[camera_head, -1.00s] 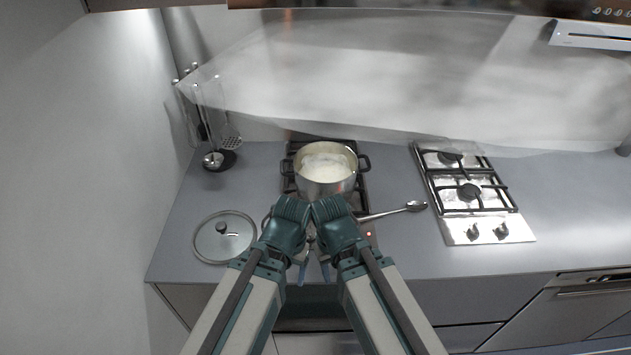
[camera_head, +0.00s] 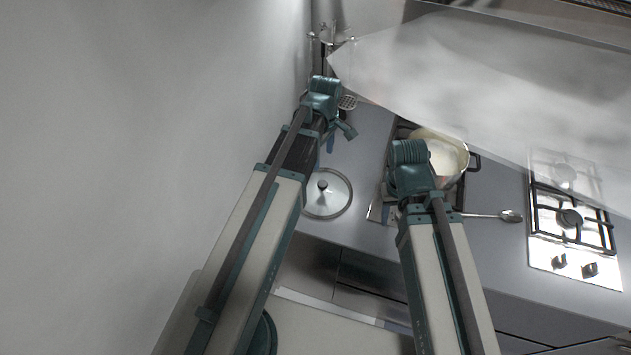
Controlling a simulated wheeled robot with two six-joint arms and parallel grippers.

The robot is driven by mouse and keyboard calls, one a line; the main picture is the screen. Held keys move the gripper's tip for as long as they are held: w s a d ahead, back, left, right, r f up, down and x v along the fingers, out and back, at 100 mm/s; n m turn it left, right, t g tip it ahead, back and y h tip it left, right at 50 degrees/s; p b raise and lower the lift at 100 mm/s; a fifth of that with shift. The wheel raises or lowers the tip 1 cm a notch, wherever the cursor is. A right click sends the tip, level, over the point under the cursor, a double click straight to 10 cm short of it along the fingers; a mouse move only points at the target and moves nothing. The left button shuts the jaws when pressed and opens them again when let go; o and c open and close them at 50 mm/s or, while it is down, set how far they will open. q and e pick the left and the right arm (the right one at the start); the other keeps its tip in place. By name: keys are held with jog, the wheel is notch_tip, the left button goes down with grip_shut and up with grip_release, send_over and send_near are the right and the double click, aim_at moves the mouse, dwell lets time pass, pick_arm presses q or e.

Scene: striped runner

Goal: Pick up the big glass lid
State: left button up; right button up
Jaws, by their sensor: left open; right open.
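The big glass lid (camera_head: 334,199) lies flat on the grey counter, with a dark knob (camera_head: 322,186) at its centre; its left edge is partly behind my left arm. My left gripper (camera_head: 338,138) is above the counter, up and slightly to the right of the lid's knob in the picture, apart from it, open and empty. My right gripper (camera_head: 390,204) is to the right of the lid, in front of the pot and stove, open; its fingers are mostly hidden by its own wrist.
A pot (camera_head: 447,163) with white contents stands on the left stove (camera_head: 375,206), partly behind my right gripper. A spoon (camera_head: 508,216) lies right of it. A second gas hob (camera_head: 570,222) is at the right.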

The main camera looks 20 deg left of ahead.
pick_arm(q)
jog(key=b, duration=0.9)
send_over(323, 183)
jog(key=shift+s+a+f, duration=0.1)
jog(key=shift+s+f, duration=0.05)
jog(key=shift+f, duration=2)
jog(key=shift+s+f, duration=0.1)
jog(key=shift+f, duration=2)
notch_tip(323, 183, down, 5)
jog(key=b, duration=0.5)
jog(key=shift+w+f, duration=0.15)
jog(key=shift+f, duration=0.05)
pick_arm(e)
notch_tip(323, 183, down, 14)
jog(key=shift+r, duration=0.1)
pick_arm(q)
jog(key=shift+r, duration=0.1)
grip_shut()
